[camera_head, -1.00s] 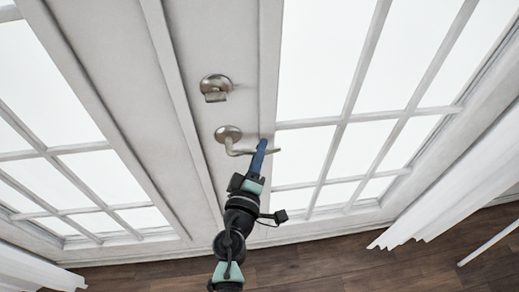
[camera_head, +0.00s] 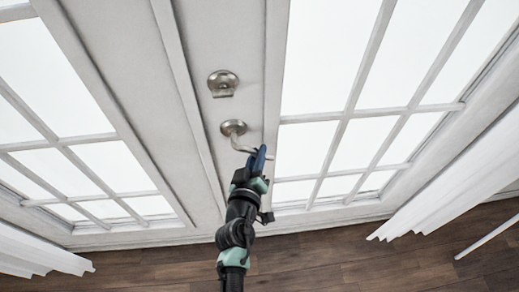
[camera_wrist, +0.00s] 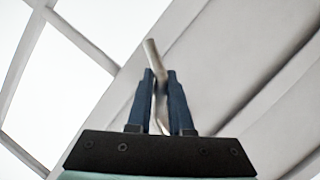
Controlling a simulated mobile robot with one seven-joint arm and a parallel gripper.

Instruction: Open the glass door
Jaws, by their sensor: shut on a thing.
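The white glass door (camera_head: 245,40) has paned glass and appears closed; I see no clear gap at its edge. Its metal lever handle (camera_head: 240,145) sticks out below a round lock fitting (camera_head: 222,83). The lever slopes slightly down to the right. My gripper (camera_head: 260,157) is shut on the lever near its free end. In the wrist view the blue fingers (camera_wrist: 167,100) stand on both sides of the handle (camera_wrist: 154,58), whose tip sticks out beyond them. My gripper hides part of the lever in the head view.
Paned glass panels lie on both sides, the right one (camera_head: 345,125) in a white frame. White curtains hang at the right (camera_head: 455,200) and lower left (camera_head: 45,255). The brown wooden floor (camera_head: 330,255) in front looks clear.

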